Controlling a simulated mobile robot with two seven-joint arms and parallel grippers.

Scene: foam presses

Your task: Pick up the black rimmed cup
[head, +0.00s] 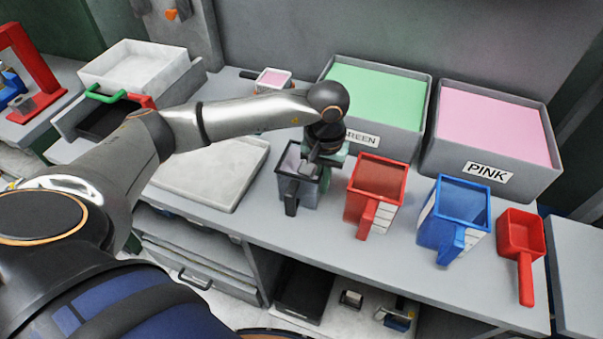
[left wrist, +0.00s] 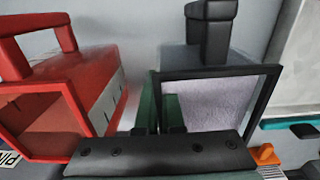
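The black rimmed cup (head: 300,190) is a square, greyish see-through cup with a black rim and a black handle facing the front of the bench. It appears upright on the bench, left of the red cup (head: 376,190). My left gripper (head: 318,158) is over its right rim and hides part of the opening. In the left wrist view the cup (left wrist: 222,100) shows its pale inside, and the green fingers (left wrist: 161,108) are close together with the cup's side wall between them, one inside and one outside. My right gripper is not in view.
A blue cup (head: 455,218) and a red scoop (head: 521,245) stand to the right. Behind are the bins of green (head: 420,140) and pink (head: 478,188) material. A pale shallow tray (head: 215,205) lies left of the black rimmed cup.

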